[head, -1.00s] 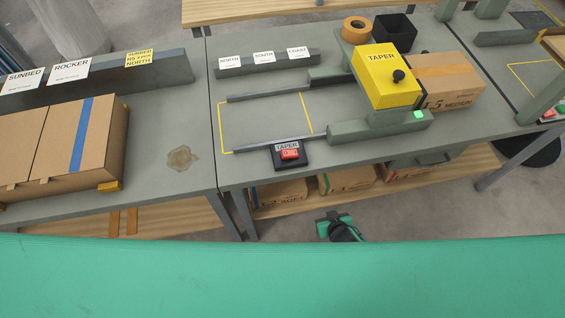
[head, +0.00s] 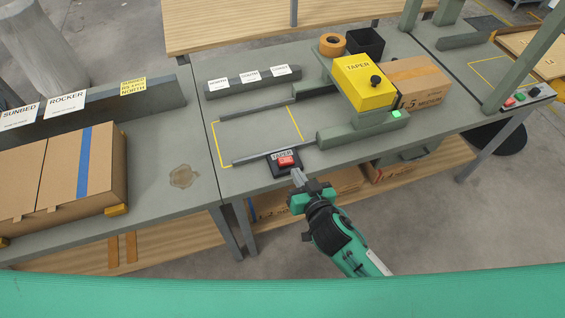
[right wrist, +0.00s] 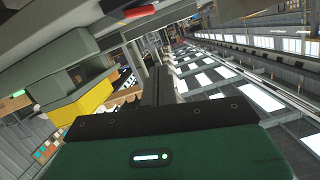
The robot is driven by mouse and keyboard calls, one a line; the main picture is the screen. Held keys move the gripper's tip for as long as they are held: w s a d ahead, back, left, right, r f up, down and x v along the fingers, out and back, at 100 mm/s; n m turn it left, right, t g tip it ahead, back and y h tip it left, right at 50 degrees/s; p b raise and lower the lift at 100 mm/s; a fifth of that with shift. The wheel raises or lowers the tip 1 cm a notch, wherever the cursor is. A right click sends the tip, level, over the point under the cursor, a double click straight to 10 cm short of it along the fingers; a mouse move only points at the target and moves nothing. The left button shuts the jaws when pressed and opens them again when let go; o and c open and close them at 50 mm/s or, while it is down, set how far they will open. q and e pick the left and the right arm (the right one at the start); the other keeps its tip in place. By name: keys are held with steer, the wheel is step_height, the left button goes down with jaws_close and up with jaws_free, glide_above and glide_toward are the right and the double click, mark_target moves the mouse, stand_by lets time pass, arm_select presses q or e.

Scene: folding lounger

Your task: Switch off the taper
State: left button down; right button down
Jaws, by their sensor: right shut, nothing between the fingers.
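In the right wrist view the shut fingers (right wrist: 158,85) point away, and a red part (right wrist: 140,11) shows at the top. My left gripper is not in view.
A taped carton (head: 418,82) stands at the taper's right side. Cartons (head: 70,170) stand on the left bench. Another red and green button box (head: 520,97) is at far right. Cartons sit on the shelf below.

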steer(key=p, duration=0.3)
glide_above(286, 161)
steer(key=s, duration=0.2)
steer(key=shift+s+a+f, duration=0.15)
steer(key=shift+s+f, duration=0.05)
steer(key=shift+f, duration=0.8)
steer(key=f, duration=0.3)
steer(key=shift+w+a+f+b, duration=0.1)
steer(key=shift+w+a+b, duration=0.05)
steer(key=shift+a+b, duration=0.2)
steer(key=shift+a+f, duration=0.1)
steer(key=shift+f, duration=0.5)
